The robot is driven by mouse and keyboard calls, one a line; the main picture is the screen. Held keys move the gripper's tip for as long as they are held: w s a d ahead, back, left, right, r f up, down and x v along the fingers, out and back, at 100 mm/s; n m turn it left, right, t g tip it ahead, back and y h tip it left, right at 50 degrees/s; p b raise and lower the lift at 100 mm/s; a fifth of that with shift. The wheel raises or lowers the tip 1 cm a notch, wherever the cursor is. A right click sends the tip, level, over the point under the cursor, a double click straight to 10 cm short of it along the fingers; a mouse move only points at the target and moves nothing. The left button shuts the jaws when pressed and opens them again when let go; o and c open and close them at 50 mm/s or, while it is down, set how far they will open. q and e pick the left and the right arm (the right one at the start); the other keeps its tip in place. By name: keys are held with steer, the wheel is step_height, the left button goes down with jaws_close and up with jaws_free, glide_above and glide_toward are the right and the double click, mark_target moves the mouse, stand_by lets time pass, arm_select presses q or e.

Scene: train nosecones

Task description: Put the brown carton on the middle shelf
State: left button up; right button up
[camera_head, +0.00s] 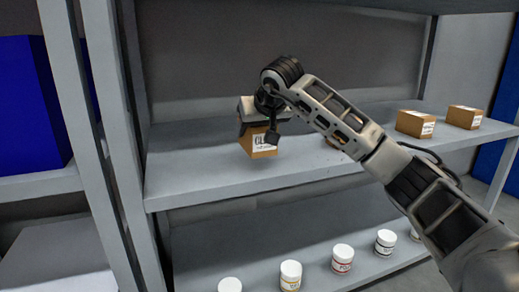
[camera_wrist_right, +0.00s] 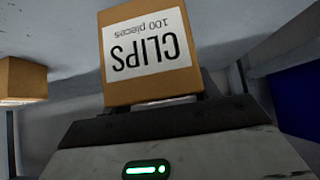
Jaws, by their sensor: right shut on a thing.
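The brown carton (camera_head: 262,148) with a white label is in my right gripper (camera_head: 257,124), over the left part of the middle shelf (camera_head: 200,175). In the right wrist view the carton (camera_wrist_right: 116,88) shows its "CLIPS 100 pieces" label upside down, close in front of the gripper (camera_wrist_right: 155,106). The right gripper is shut on the carton from above. I cannot tell whether the carton's bottom touches the shelf. My left gripper is not in view.
More brown cartons stand right on this shelf: one (camera_head: 415,124), another (camera_head: 465,117), and one partly hidden behind my arm. Several white jars (camera_head: 342,259) stand on the shelf below. A grey post (camera_head: 112,120) and blue bin (camera_head: 30,105) are left.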

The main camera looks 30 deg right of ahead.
steer(key=shift+w+d+f, duration=0.2)
steer(key=shift+d+f, duration=0.05)
steer(key=shift+f, duration=0.2)
steer(key=f, duration=0.1)
steer(key=f+b, duration=0.1)
steer(key=shift+w+d+f, duration=0.1)
steer(key=shift+d+f, duration=0.1)
steer(key=shift+f, duration=0.15)
steer(key=shift+f+b, duration=0.35)
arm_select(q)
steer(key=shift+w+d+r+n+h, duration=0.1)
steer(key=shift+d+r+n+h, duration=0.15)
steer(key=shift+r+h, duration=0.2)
arm_select(e)
steer(key=shift+r, duration=0.1)
steer(key=o, duration=1.1)
steer(key=shift+f, duration=0.2)
steer(key=shift+c, duration=0.2)
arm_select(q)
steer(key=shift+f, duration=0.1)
arm_select(e)
steer(key=shift+r, duration=0.1)
